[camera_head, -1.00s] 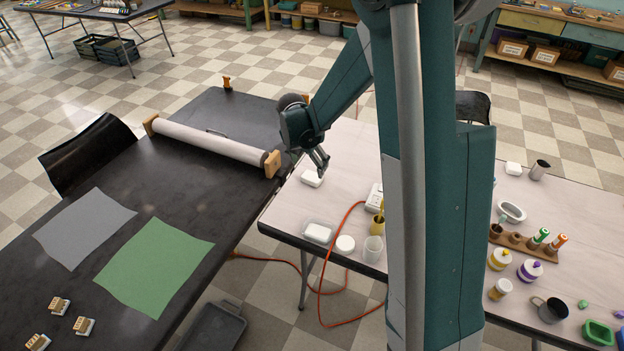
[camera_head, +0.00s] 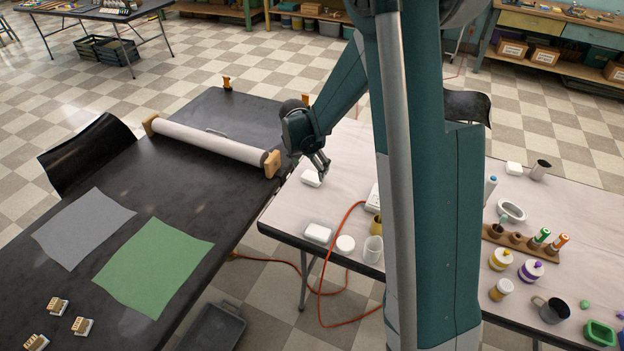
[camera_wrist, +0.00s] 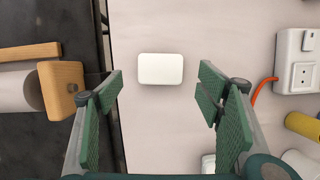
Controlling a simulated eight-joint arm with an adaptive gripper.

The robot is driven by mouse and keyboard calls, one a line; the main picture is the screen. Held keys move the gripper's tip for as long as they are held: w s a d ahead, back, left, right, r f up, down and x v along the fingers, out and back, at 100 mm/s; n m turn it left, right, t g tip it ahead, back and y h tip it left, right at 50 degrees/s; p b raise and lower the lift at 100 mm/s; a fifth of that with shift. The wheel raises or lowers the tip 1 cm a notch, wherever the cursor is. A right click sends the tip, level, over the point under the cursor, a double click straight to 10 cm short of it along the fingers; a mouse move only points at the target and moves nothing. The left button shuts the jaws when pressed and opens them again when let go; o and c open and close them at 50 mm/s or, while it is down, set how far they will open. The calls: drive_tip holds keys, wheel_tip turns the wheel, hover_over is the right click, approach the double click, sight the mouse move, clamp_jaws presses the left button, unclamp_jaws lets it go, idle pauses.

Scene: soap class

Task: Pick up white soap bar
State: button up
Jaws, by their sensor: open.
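A white soap bar (camera_head: 311,178) lies on the pale table (camera_head: 285,209), near its left edge beside the dark table. It also shows in the wrist view (camera_wrist: 161,68), centred between the open fingers and ahead of them. My gripper (camera_head: 322,165) hangs just above and slightly right of the bar in the head view. In the wrist view my gripper (camera_wrist: 161,105) has its two green pads wide apart, with nothing between them. Another white bar (camera_head: 317,233) sits in a dish nearer the front edge. A third white block (camera_head: 513,168) lies at the far right.
A paper roll on a wooden holder (camera_head: 271,164) stands close left on the dark table. A white power box (camera_wrist: 297,60) with an orange cord (camera_head: 345,222) is to the right. A round white piece (camera_head: 345,244) and a clear cup (camera_head: 373,249) stand near the front edge.

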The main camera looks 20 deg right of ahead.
sight(312, 176)
drive_tip(key=shift+b+x, duration=0.8)
drive_tip(key=shift+x, duration=1.8)
drive_tip(key=c, duration=1)
drive_tip(key=shift+r, duration=0.15)
drive_tip(key=shift+r+p, duration=1.2)
drive_tip(key=shift+r, duration=3.7)
